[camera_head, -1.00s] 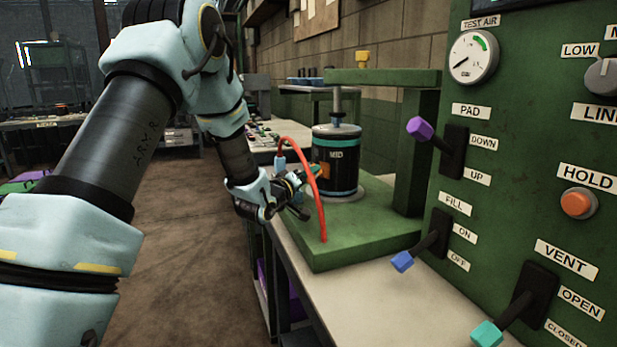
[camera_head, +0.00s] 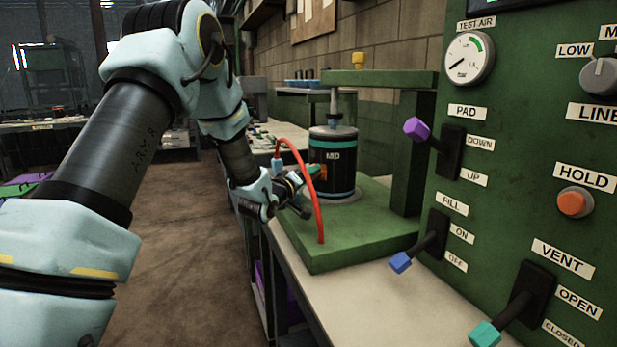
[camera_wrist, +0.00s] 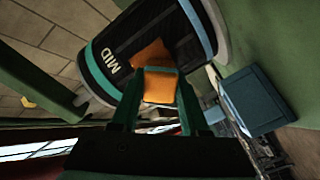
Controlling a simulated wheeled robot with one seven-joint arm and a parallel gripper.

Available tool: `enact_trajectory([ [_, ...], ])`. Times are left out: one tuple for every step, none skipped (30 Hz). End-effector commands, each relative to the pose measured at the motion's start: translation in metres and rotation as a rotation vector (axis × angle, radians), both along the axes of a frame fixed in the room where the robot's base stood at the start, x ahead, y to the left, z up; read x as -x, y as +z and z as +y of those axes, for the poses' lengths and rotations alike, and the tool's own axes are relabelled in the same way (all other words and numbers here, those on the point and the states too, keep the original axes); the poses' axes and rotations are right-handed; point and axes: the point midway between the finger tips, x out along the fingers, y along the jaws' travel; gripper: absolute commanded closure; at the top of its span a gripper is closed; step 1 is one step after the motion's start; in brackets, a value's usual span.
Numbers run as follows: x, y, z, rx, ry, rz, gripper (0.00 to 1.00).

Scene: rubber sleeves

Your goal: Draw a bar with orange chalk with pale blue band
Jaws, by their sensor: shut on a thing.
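The orange chalk (camera_wrist: 159,90) sits between the two green fingers of my gripper (camera_wrist: 160,100) in the wrist view. A thin pale band crosses its far end. My gripper (camera_head: 303,190) is shut on the chalk beside the black sleeve (camera_head: 332,157), which is marked MID and has teal bands. The sleeve (camera_wrist: 112,58) fills the upper middle of the wrist view. An orange mark (camera_wrist: 151,54) shows on its dark wall, just beyond the chalk; it also shows in the head view (camera_head: 322,172). I cannot tell whether the chalk touches the sleeve.
The sleeve stands upright on a green press base (camera_head: 345,235) under a green arm (camera_head: 380,78). A red hose (camera_head: 316,205) arches close to my gripper. A blue block (camera_wrist: 252,100) shows at right in the wrist view. The green panel (camera_head: 520,200) with levers stands at right.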

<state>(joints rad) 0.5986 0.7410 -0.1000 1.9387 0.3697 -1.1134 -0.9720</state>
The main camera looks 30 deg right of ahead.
Motion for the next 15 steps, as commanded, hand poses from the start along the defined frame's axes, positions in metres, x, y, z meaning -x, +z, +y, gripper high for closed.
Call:
enact_trajectory([
  [0.000,0.000,0.000,0.001,-0.001,0.000,1.00],
  [0.001,0.000,-0.001,0.001,-0.001,0.000,1.00],
  [0.002,0.000,-0.001,0.001,-0.001,0.000,1.00],
  [0.003,0.000,-0.002,0.001,-0.001,-0.001,1.00],
  [0.005,0.000,-0.003,0.001,-0.001,-0.001,1.00],
  [0.007,0.000,-0.004,0.001,-0.001,-0.001,1.00],
  [0.009,0.000,-0.005,0.002,-0.001,0.000,1.00],
  [0.011,0.000,-0.006,0.002,-0.001,0.001,1.00],
  [0.014,-0.001,-0.008,0.002,-0.001,0.001,1.00],
  [0.016,-0.001,-0.009,0.002,-0.001,0.000,1.00],
  [0.018,-0.001,-0.010,0.001,-0.002,0.000,1.00],
  [0.021,-0.001,-0.012,0.001,-0.001,-0.001,1.00],
  [0.023,-0.001,-0.013,0.001,-0.001,-0.001,1.00],
  [0.026,-0.001,-0.015,0.002,-0.001,0.000,1.00],
  [0.029,-0.001,-0.016,0.002,-0.002,0.000,1.00],
])
